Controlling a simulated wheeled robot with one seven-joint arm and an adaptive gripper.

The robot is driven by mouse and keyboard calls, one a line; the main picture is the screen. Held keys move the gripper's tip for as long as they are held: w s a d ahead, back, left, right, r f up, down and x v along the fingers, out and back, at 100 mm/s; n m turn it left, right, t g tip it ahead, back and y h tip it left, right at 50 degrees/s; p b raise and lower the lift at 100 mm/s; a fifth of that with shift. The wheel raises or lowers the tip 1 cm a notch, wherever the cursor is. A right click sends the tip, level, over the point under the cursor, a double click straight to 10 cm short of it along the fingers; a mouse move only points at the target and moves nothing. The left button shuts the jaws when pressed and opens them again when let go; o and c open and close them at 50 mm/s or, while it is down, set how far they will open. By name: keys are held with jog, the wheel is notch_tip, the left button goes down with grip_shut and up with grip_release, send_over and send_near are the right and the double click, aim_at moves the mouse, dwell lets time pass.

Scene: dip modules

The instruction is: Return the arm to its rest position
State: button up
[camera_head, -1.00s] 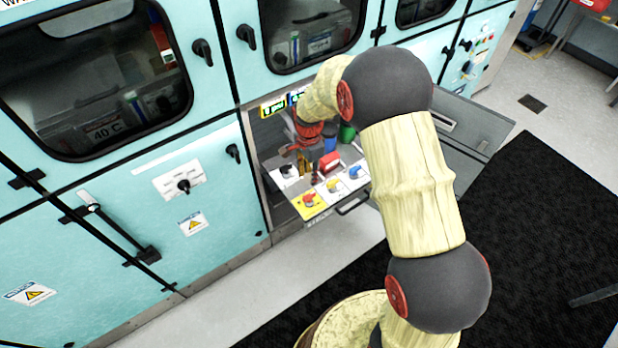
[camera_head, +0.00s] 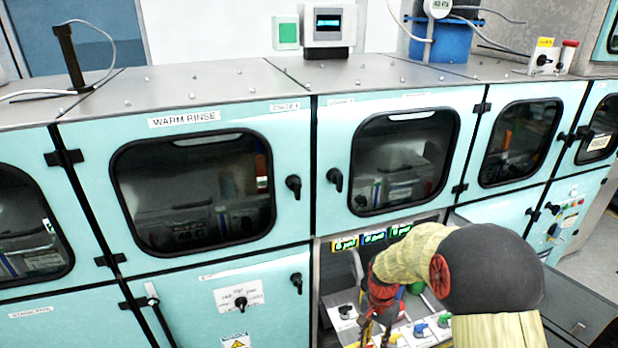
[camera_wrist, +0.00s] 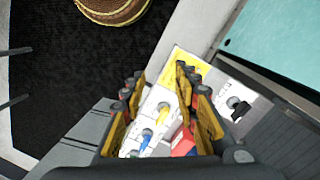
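My arm (camera_head: 490,270) reaches from the lower right of the head view into an open bay in the teal cabinet. My gripper (camera_wrist: 160,72) shows in the wrist view with its two yellow-faced fingers apart and nothing between them. It is above the valve panel (camera_wrist: 133,133), which carries yellow, blue and green handles. In the head view the gripper (camera_head: 370,325) is partly cut off by the bottom edge, beside the panel.
Teal cabinet doors (camera_head: 190,190) with dark windows surround the bay. Green-lit displays (camera_head: 372,237) sit at its top. An opened grey panel (camera_head: 580,305) stands right of my arm. A red block (camera_wrist: 183,140) is close to the right finger. A black mat (camera_wrist: 75,70) covers the floor.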

jog(key=s+r+n+t, duration=0.3)
jog(key=s+r, duration=0.8)
jog(key=r, duration=0.4)
jog(key=s+r+n+t, duration=0.4)
jog(key=s+r, duration=0.7)
jog(key=r, duration=0.4)
jog(key=shift+s+d+r+n, duration=0.15)
jog(key=shift+s+r+n, duration=0.15)
jog(key=shift+n, duration=0.4)
